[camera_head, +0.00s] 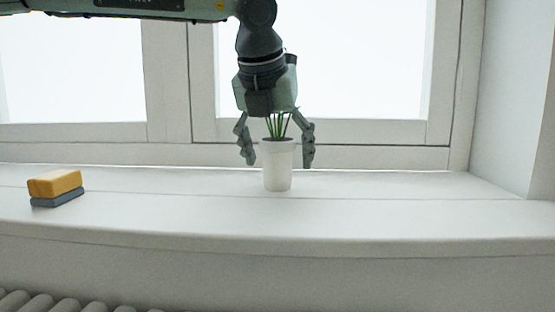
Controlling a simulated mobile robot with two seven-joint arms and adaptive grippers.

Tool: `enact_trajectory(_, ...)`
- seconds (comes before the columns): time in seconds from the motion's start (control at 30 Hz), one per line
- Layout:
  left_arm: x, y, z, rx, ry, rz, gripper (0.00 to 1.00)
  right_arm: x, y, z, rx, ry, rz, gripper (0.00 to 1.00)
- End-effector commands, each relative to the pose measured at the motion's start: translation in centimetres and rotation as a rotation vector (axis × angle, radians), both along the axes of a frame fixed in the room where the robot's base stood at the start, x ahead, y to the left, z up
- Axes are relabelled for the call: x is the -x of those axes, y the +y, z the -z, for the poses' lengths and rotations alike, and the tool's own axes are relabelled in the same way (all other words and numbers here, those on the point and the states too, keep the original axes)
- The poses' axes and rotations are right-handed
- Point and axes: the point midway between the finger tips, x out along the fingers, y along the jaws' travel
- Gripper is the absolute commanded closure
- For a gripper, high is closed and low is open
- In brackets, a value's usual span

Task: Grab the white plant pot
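The white plant pot (278,170) stands upright on the white windowsill, with several green stems (277,127) rising from it. My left gripper (276,163) points down over the plant from above. Its fingers are spread wide, one on each side of the pot's upper part, with a visible gap on both sides. The upper part of the plant is hidden behind the gripper's palm. My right gripper is not in view.
A yellow and blue-grey sponge or block (56,188) lies on the windowsill (160,212) at the left. The window (330,60) stands behind the pot. A radiator (40,303) shows at the lower left. The sill is clear to the right of the pot.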

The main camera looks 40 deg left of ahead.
Motion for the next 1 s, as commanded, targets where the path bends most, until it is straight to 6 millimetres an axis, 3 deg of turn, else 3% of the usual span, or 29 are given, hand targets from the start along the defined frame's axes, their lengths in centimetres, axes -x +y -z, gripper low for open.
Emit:
enact_trajectory(0.07, 0.01, 0.01, -0.02, 0.0, 0.0, 0.0, 0.32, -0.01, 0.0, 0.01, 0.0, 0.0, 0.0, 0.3)
enact_trajectory(0.53, 0.02, 0.0, -0.03, 0.0, 0.0, 0.0, 0.9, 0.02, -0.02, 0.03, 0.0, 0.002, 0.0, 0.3)
enact_trajectory(1.0, -0.01, 0.02, -0.51, -0.001, -0.003, 0.0, 0.91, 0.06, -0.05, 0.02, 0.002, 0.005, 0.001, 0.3)
